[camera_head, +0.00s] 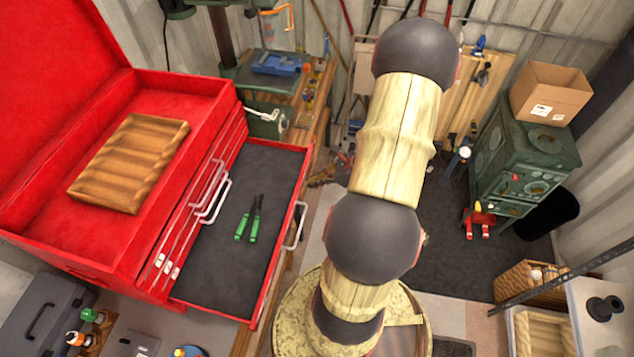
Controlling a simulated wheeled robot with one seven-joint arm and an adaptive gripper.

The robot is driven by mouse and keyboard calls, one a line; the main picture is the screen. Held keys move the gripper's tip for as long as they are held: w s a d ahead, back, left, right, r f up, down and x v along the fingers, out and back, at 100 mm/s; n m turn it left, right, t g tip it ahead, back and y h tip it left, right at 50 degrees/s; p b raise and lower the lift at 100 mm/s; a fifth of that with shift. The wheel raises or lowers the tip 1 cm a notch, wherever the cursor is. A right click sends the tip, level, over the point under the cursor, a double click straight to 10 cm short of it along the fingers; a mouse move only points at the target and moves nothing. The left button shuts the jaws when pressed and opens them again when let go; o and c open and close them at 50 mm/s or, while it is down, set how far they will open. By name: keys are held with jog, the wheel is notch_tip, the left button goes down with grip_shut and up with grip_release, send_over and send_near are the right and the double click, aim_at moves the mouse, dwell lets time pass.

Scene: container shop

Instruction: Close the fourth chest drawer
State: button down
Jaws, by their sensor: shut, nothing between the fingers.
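The red tool chest (120,262) stands at the left with its lid raised. One of its drawers (272,185) is pulled far out to the right. It has red walls, a dark liner and a pale bar handle (295,226) on its front. Green-handled pliers (249,220) lie inside it. The drawers above it look shut, with their handles close to the chest front. I cannot tell this drawer's number from here. My arm rises to the right of the open drawer, apart from it in the picture. My gripper is not visible.
A wooden block (130,163) lies in the chest's top tray. A workbench (318,100) stands behind. A green stove (522,160) with a cardboard box (550,93) is at the right.

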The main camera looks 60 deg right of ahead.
aim_at(242, 172)
jog(key=shift+w, duration=0.1)
jog(key=w+a+b, duration=0.1)
jog(key=w+a, duration=0.1)
jog(key=w, duration=0.5)
jog(key=w+a+b, duration=0.2)
jog(key=w+a, duration=0.1)
jog(key=w, duration=0.4)
jog(key=w+a+b, duration=0.1)
jog(key=w+a, duration=0.2)
jog(key=w, duration=0.4)
jog(key=shift+w+b, duration=0.3)
jog(key=shift+b, duration=0.05)
jog(key=shift+w+a, duration=0.15)
jog(key=shift+w, duration=0.45)
jog(key=shift+r, duration=0.1)
